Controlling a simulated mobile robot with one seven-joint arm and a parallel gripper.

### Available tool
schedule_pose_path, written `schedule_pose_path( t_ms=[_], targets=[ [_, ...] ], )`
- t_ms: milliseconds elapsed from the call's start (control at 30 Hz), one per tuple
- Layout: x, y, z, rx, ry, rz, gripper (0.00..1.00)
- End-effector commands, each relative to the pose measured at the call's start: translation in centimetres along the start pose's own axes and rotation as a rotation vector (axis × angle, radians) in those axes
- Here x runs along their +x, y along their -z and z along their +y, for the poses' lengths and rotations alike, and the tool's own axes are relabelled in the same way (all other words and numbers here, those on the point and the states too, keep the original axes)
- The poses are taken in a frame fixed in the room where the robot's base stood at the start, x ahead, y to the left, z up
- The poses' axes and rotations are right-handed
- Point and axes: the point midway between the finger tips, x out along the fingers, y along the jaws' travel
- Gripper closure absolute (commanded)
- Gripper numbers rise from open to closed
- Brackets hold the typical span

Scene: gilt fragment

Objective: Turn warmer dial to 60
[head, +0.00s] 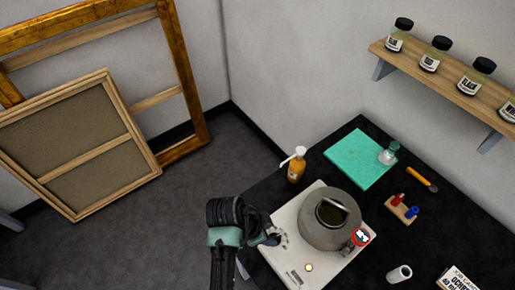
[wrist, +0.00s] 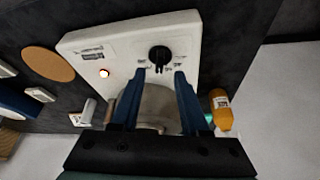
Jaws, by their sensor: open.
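The warmer is a white slab (head: 285,258) on the black table, with a grey pot (head: 318,238) on it. In the wrist view, its front panel (wrist: 195,40) carries a black dial (wrist: 159,54) with small printed marks around it, too small to read. The dial's narrow end points toward my gripper. A lit indicator (wrist: 104,73) and a small label or display (wrist: 91,53) sit left of the dial. My gripper (wrist: 159,74) is open and empty, its blue fingertips either side of the dial's near end; contact cannot be told. In the head view my gripper (head: 274,237) hides the dial.
An amber pump bottle (head: 296,167) stands close behind the warmer. Frames lean at left.

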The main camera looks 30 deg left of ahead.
Motion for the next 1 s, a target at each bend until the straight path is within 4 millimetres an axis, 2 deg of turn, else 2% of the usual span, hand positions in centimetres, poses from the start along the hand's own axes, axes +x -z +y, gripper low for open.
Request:
schedule_pose_path(
  t_ms=[200,433,600,1000],
  targets=[
    [-4.3,0.0,-0.1,0.000,0.005,0.001,0.55],
    [-7.8,0.0,0.0,0.001,0.002,0.001,0.55],
    [-8.8,0.0,0.0,0.001,0.000,0.000,0.55],
    [-8.9,0.0,0.0,0.000,-0.001,0.000,0.55]
  ],
)
